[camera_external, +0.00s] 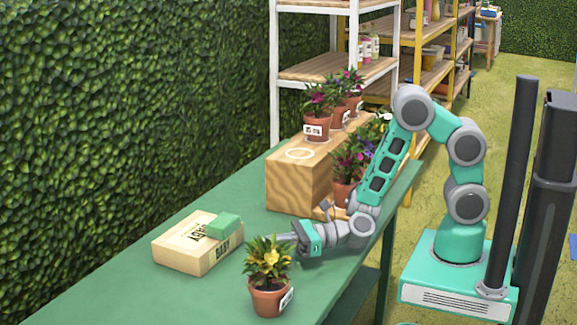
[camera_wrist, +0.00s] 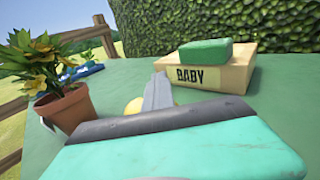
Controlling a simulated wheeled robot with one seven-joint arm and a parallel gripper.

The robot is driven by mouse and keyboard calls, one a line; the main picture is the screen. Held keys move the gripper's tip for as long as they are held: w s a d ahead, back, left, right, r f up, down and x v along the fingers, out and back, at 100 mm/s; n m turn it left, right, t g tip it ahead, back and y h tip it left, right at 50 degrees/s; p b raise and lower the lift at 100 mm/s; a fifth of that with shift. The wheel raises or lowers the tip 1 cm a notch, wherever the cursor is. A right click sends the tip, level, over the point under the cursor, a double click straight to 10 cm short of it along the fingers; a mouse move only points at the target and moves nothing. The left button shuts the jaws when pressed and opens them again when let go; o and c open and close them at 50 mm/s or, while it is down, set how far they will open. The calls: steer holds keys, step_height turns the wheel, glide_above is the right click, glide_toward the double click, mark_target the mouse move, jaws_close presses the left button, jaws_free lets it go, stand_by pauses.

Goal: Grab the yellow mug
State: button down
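My gripper (camera_external: 284,239) reaches low over the green table, just behind the potted yellow-flowered plant. In the wrist view its grey finger (camera_wrist: 158,92) points forward, and I cannot tell whether the fingers are apart or together. A small rounded yellow thing (camera_wrist: 134,107) shows just left of the finger, partly hidden behind it and the gripper body. It may be the yellow mug, but too little shows to be sure. I cannot make out the mug in the external view, where the plant and gripper block part of the table.
The yellow-flowered plant in a terracotta pot (camera_external: 269,295) stands close to my gripper. A cream box marked BABY (camera_external: 185,252) carries a green block (camera_external: 223,226). A wooden crate (camera_external: 292,183) and more potted flowers stand farther back. The green table (camera_external: 120,298) is clear at front left.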

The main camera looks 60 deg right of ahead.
steer(key=shift+s+d+f, duration=0.1)
steer(key=shift+s+f, duration=0.15)
steer(key=shift+f, duration=0.35)
step_height(320, 180, up, 4)
steer(key=p, duration=0.2)
steer(key=shift+w+p, duration=0.15)
steer(key=shift+p, duration=0.25)
steer(key=s+d+r+p, duration=0.4)
steer(key=s+d+r, duration=0.3)
steer(key=s+r, duration=0.2)
steer(key=s, duration=0.2)
steer(key=shift+s+r, duration=0.35)
steer(key=c, duration=2.2)
jaws_free()
steer(key=shift+d, duration=0.1)
steer(key=shift+c, duration=2.2)
jaws_free()
steer(key=shift+c, duration=0.2)
